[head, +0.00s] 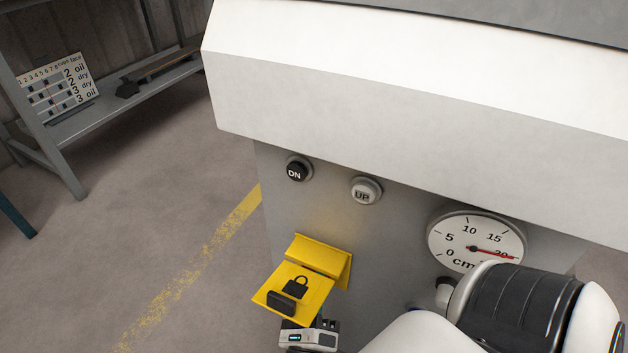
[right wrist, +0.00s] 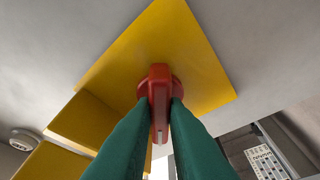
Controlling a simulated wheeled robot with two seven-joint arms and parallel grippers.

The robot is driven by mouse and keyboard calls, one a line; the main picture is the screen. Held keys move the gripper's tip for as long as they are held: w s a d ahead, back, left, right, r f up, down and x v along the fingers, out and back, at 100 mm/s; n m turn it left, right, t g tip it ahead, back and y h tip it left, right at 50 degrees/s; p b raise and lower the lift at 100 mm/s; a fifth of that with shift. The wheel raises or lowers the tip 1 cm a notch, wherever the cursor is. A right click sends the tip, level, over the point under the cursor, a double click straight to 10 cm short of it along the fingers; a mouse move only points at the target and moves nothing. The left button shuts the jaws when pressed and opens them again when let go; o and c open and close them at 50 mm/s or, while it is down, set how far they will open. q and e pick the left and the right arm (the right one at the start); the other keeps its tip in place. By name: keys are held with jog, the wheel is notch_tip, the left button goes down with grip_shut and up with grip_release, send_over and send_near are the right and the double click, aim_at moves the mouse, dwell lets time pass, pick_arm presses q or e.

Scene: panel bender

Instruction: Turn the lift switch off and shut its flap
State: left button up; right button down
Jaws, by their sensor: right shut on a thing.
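The lift switch is a red knob (right wrist: 160,85) on a yellow plate (right wrist: 205,70), seen in the right wrist view. My right gripper (right wrist: 160,108) has its two green fingers shut on the knob, one on each side. The yellow flap (head: 318,289), with a padlock mark and a dark grip tab, stands open and juts out from the machine front in the head view. My right gripper's body shows just below the flap there; its fingers and the knob are hidden. Part of the yellow flap (right wrist: 82,121) also shows at lower left in the wrist view. My left gripper is out of view.
Above the flap are a black DN button (head: 298,170) and a grey UP button (head: 365,191). A round cm gauge (head: 477,240) is to their right, partly behind my arm. The white machine hood (head: 420,90) overhangs the panel. Floor left of the machine is clear.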

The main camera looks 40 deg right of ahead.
jog(key=shift+f, duration=0.1)
jog(key=c, duration=1.4)
grip_release()
jog(key=shift+c, duration=0.2)
jog(key=shift+s+a, duration=0.1)
jog(key=p+v, duration=0.2)
jog(key=v, duration=0.9)
jog(key=shift+s+a, duration=0.3)
